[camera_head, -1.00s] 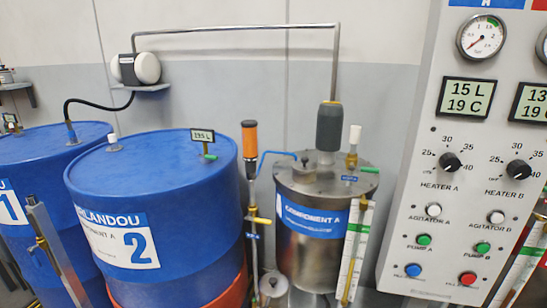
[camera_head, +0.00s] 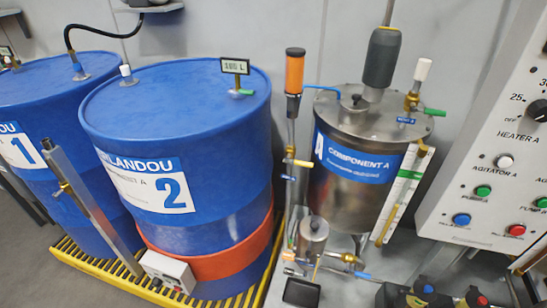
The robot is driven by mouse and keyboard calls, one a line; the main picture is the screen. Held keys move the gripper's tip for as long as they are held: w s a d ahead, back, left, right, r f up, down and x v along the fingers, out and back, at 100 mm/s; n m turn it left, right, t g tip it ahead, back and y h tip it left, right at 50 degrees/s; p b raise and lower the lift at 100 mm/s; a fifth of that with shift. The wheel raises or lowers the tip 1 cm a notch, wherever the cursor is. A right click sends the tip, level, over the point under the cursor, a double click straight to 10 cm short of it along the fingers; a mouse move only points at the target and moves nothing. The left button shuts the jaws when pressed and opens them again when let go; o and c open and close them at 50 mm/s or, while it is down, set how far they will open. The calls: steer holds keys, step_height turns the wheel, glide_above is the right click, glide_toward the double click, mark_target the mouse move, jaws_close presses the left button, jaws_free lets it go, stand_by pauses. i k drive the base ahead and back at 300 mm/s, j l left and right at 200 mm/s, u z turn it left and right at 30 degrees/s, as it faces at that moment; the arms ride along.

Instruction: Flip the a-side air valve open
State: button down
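The steel Component A tank (camera_head: 328,195) stands right of centre with a blue label. A small brass valve with a green lever (camera_head: 434,112) sits on the right of its lid, under a white cap (camera_head: 423,69). The lever sticks out to the right. A yellow handle (camera_head: 303,163) and a blue handle (camera_head: 289,178) are on the thin pipe left of the tank. A blue lever (camera_head: 362,276) shows low by the tank's foot. I cannot tell which of these is the a-side air valve. My gripper is not in view.
Blue drum 2 (camera_head: 180,110) and blue drum 1 (camera_head: 35,95) stand left on a yellow-edged grating (camera_head: 100,272). The white control panel (camera_head: 480,190) is at right. Dark fittings with coloured knobs (camera_head: 425,288) are cut off at the bottom edge.

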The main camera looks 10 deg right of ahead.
mark_target(294, 162)
steer(key=i+j+z, duration=0.3)
steer(key=j+z, duration=0.3)
steer(key=i+j+z, duration=0.15)
steer(key=j+z, duration=0.2)
